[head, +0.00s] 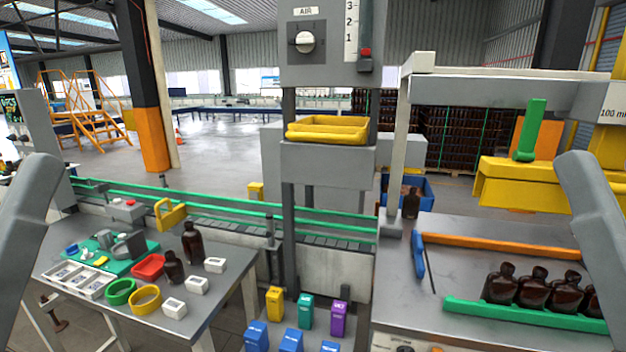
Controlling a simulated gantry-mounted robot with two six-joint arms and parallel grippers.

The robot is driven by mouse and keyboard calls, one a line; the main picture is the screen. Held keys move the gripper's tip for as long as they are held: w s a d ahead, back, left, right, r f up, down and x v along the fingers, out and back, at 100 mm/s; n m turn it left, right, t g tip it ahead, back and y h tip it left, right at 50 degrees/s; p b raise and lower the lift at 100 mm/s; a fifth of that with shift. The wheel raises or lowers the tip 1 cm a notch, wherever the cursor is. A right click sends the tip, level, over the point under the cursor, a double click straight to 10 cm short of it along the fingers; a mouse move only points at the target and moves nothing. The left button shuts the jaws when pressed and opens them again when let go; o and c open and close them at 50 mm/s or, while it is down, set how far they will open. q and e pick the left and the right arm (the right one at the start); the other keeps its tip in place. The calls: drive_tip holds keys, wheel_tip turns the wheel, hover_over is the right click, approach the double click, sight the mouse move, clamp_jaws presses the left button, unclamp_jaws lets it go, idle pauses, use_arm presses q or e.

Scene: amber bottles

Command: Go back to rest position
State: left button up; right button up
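Grey links of my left arm show at the left edge and of my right arm at the right edge. Neither gripper is in view, so what they hold cannot be seen. Two amber bottles stand on the left table (225,290): a taller one (193,243) and a shorter one (173,267). A row of several amber bottles (533,287) stands on the right bench (470,245) behind a green rail (525,314). My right arm partly hides the right end of this row.
The left table also bears a red tray (149,267), green ring (120,291), yellow ring (145,299) and white boxes. A grey column with a yellow tray (328,130) stands between the tables. Coloured boxes (306,311) are below it. An orange bar (500,241) crosses the right bench.

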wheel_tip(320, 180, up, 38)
drive_tip(key=p, duration=3.8)
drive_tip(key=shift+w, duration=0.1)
